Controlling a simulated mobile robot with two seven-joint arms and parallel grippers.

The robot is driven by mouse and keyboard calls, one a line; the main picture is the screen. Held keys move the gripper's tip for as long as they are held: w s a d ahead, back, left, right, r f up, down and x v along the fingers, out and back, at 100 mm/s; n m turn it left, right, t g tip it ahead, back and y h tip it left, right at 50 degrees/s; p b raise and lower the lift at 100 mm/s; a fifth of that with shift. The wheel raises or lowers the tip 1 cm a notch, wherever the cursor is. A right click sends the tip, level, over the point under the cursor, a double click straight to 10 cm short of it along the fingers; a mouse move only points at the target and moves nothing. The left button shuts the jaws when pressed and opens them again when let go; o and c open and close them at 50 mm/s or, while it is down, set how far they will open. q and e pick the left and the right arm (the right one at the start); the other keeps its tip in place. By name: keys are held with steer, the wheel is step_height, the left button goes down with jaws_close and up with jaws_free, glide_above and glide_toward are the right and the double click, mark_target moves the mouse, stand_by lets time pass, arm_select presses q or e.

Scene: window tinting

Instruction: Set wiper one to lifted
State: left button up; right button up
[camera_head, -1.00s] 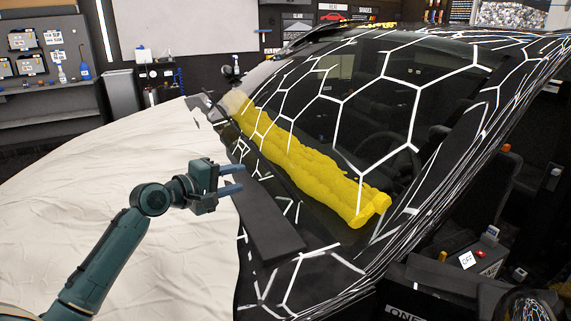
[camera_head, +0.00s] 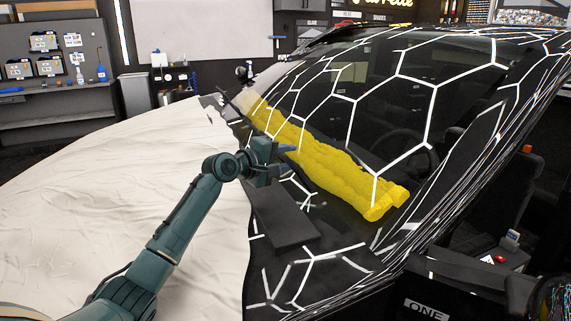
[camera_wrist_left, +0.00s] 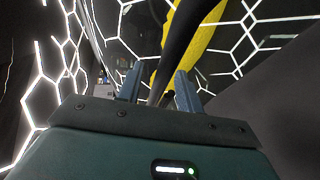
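My left gripper (camera_head: 287,152) is at the base of the car's windshield, close to the rolled yellow towel (camera_head: 345,177). In the left wrist view my left gripper (camera_wrist_left: 158,88) is open, with its two fingers apart. A black curved bar, which looks like a wiper arm (camera_wrist_left: 187,30), runs down toward the gap between the fingers. I cannot tell whether the fingers touch it. The yellow towel (camera_wrist_left: 200,42) lies behind the bar. In the head view the wiper is not clear against the dark car. My right gripper is not in view.
A white cover (camera_head: 130,180) lies over the hood. A flat black panel (camera_head: 283,215) lies near the windshield base, just below my gripper. The sloping windshield (camera_head: 385,105) has white hexagon lines. A dark box marked ONE (camera_head: 425,308) stands at lower right.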

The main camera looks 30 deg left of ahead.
arm_select(q)
jaws_close()
stand_by(0.4)
